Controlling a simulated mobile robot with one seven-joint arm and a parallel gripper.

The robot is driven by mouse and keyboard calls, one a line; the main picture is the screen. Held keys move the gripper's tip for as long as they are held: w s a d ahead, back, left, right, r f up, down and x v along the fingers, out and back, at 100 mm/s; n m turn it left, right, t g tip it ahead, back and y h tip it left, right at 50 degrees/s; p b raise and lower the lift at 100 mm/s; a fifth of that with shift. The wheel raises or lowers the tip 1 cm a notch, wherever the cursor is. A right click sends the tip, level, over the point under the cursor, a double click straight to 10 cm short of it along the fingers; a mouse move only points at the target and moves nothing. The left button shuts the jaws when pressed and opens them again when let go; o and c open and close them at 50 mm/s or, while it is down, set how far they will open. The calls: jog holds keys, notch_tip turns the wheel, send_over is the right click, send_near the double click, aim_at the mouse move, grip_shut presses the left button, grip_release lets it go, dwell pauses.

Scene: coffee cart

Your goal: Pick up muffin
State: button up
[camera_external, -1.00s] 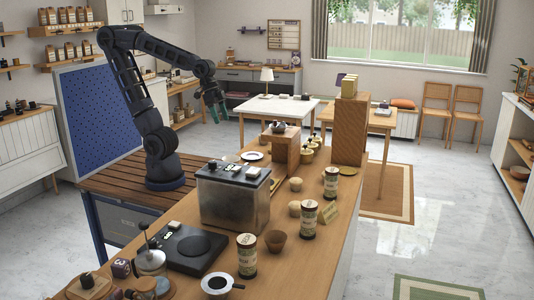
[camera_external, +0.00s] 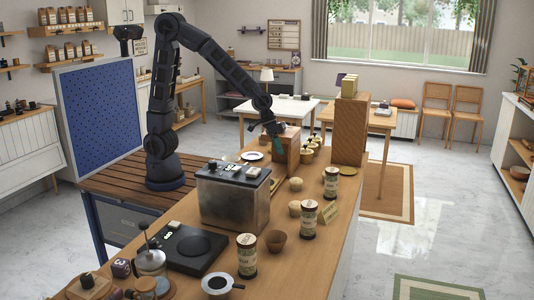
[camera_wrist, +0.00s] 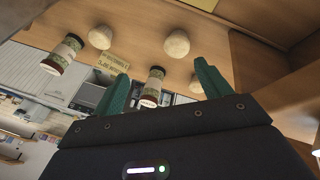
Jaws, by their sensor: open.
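Two small pale-tan, rounded muffin-like items stand on the wooden counter: the farther muffin (camera_external: 295,184) and the nearer muffin (camera_external: 294,208). In the wrist view two such round tops show, one muffin at upper left (camera_wrist: 100,37) and one muffin at upper middle (camera_wrist: 176,43). My gripper (camera_external: 278,150) is by the wooden box-like stand, behind and left of both muffins in the outside view. Its two teal fingers (camera_wrist: 162,70) are apart with nothing held between them. The muffins lie beyond the fingertips, not touching them. The gripper partly hides the stand.
The wooden stand (camera_external: 291,158) is close beside my gripper. A metal-sided machine (camera_external: 233,203) stands left of the muffins. Labelled jars (camera_external: 309,219) (camera_external: 331,183) and a small sign (camera_external: 328,213) stand to the right. A brown cup (camera_external: 275,240) is in front. A tall wooden block (camera_external: 349,130) rises behind.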

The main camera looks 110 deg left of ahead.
jog(key=n, duration=0.1)
send_near(294, 178)
jog(key=x, duration=0.5)
jog(key=shift+w+d, duration=0.35)
jog(key=shift+w, duration=0.1)
jog(key=shift+s+a+x, duration=0.1)
jog(key=shift+s+x, duration=0.1)
jog(key=shift+x, duration=0.75)
jog(key=shift+s+a+x, duration=0.15)
jog(key=shift+s+x, duration=0.05)
jog(key=shift+x, duration=1.75)
jog(key=shift+c, duration=0.5)
jog(key=c, duration=1)
